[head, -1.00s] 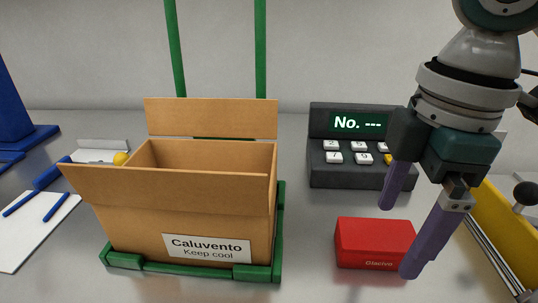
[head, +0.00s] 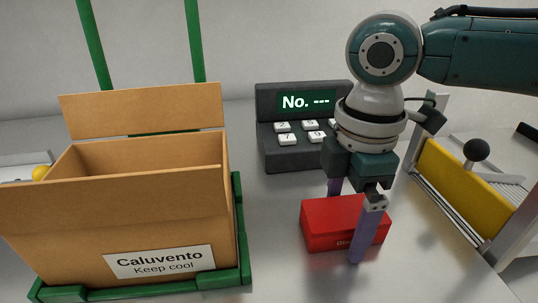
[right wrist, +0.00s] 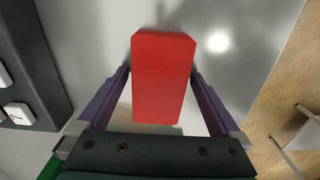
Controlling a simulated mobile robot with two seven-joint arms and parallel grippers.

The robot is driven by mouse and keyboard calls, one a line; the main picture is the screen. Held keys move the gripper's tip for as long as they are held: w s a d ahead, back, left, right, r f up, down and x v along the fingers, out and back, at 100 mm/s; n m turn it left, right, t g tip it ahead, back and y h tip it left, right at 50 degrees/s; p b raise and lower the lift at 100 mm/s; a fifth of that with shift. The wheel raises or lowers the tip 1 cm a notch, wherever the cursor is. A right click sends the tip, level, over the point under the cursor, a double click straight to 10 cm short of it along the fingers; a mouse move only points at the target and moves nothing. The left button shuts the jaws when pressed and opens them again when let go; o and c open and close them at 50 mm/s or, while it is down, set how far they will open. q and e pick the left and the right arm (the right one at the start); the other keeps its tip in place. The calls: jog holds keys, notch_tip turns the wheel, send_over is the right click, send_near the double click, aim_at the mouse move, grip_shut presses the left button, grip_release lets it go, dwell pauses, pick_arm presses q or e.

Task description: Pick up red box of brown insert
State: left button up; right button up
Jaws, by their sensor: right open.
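The red box (head: 325,222) lies flat on the grey table, right of the open cardboard box. My right gripper (head: 346,222) points down over it, with its purple fingers open, one in front of the box and one behind. In the right wrist view the red box (right wrist: 163,78) sits between the two spread fingers, and I cannot tell whether they touch it. The brown cardboard box (head: 60,228), labelled "Caluvento Keep cool", stands open in a green frame (head: 242,240). Its inside is mostly hidden. My left gripper is not in view.
A dark keypad unit (head: 285,154) with a "No. ---" display stands behind the red box. A yellow panel device (head: 455,185) with a black knob stands at the right. Bare table lies in front of the red box.

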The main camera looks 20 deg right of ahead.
jog(key=c, duration=1.3)
